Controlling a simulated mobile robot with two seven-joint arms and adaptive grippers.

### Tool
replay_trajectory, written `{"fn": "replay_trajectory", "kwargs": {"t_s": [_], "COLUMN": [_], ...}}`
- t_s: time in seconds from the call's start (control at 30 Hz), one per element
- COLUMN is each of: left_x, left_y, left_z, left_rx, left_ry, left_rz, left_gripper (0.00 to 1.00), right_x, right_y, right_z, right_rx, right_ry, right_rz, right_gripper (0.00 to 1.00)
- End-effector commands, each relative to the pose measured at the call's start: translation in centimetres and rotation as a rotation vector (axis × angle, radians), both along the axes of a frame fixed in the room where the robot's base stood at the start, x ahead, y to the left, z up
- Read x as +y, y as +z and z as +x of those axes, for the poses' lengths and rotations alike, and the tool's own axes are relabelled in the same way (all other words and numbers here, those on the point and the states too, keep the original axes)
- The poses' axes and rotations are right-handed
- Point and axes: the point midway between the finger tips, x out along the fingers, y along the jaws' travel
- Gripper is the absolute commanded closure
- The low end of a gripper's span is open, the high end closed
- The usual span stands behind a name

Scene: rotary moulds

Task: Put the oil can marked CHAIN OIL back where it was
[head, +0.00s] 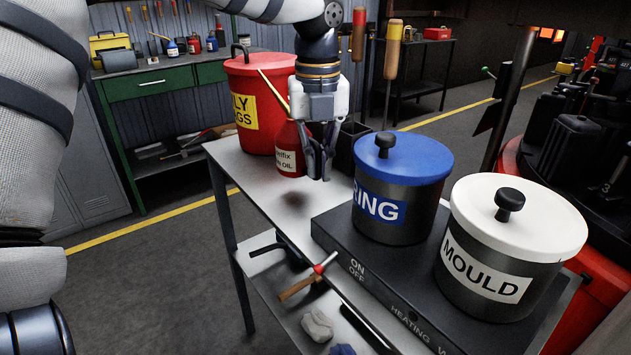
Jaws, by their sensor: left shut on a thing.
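A red oil can (286,151) with a long yellow spout and a white label is at the back of the grey table (253,190). The label's lower line ends in OIL; I cannot read the rest clearly. My left gripper (318,165) comes down from above and is shut on the oil can from its right side. A dark shadow lies on the table in front of the can, and the can appears held a little above the top. My right gripper is not in view.
A red lidded bin (254,95) stands just behind the can. A dark open box (349,140) is to the gripper's right. A blue-lidded pot (402,165) and a white-lidded pot (517,220) stand on a heating plate (335,235). The table's front left is clear.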

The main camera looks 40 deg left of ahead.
Motion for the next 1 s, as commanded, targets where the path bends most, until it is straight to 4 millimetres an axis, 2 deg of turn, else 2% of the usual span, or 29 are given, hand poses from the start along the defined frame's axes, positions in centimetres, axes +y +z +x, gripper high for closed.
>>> {"fn": "replay_trajectory", "kwargs": {"t_s": [0.3, 0.63, 0.67, 0.73, 1.0], "left_x": [0.0, 0.0, 0.0, 0.0, 0.0], "left_y": [-4.3, -4.5, -4.6, -4.6, -4.6], "left_z": [0.1, 0.1, 0.0, 0.0, 0.1], "left_rx": [-0.005, -0.007, -0.005, -0.005, -0.005], "left_ry": [-0.001, -0.001, 0.000, 0.000, 0.000], "left_rz": [0.001, 0.001, 0.001, 0.001, 0.001], "left_gripper": [1.00, 1.00, 0.88, 0.72, 0.72], "right_x": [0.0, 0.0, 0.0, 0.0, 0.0], "right_y": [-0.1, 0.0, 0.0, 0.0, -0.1], "right_z": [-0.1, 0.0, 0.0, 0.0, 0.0], "right_rx": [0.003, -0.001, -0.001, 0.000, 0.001], "right_ry": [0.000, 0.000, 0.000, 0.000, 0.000], "right_rz": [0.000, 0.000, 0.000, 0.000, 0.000], "right_gripper": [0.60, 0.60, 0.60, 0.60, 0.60]}}
